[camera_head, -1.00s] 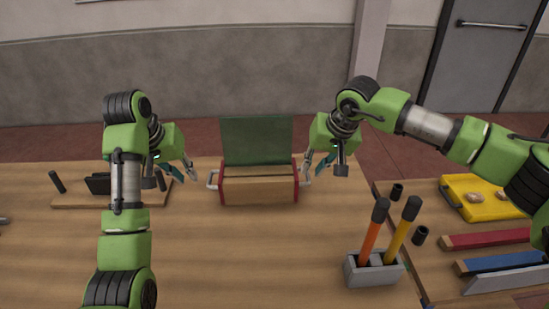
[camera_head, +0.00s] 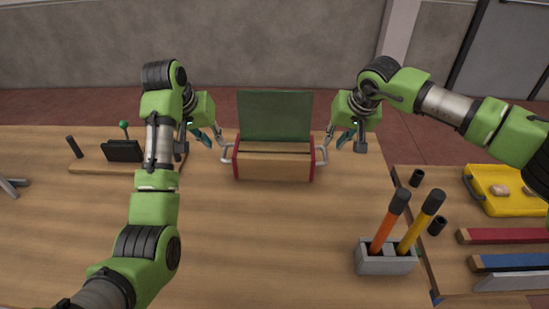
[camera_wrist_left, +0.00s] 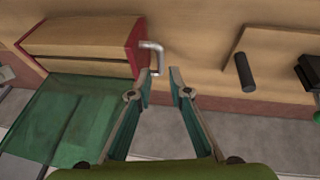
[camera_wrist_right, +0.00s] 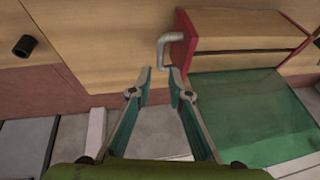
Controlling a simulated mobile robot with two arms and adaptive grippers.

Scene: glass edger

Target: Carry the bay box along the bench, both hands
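The bay box (camera_head: 273,166) is a wooden box with red end panels and a metal handle at each end. A green glass sheet (camera_head: 274,115) stands upright in it. My left gripper (camera_head: 223,144) is open beside the left handle (camera_head: 227,153), which also shows just ahead of the fingertips in the left wrist view (camera_wrist_left: 153,55). My right gripper (camera_head: 329,143) is open beside the right handle (camera_head: 322,155), which shows just ahead of its fingertips in the right wrist view (camera_wrist_right: 166,47). Neither gripper is closed around a handle.
The bench (camera_head: 230,245) is bare in front of the box. A grey holder (camera_head: 386,261) with an orange and a yellow handled tool stands at front right. A wooden board (camera_head: 85,168) with black parts lies left. A yellow case (camera_head: 500,188) and several bars lie at right.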

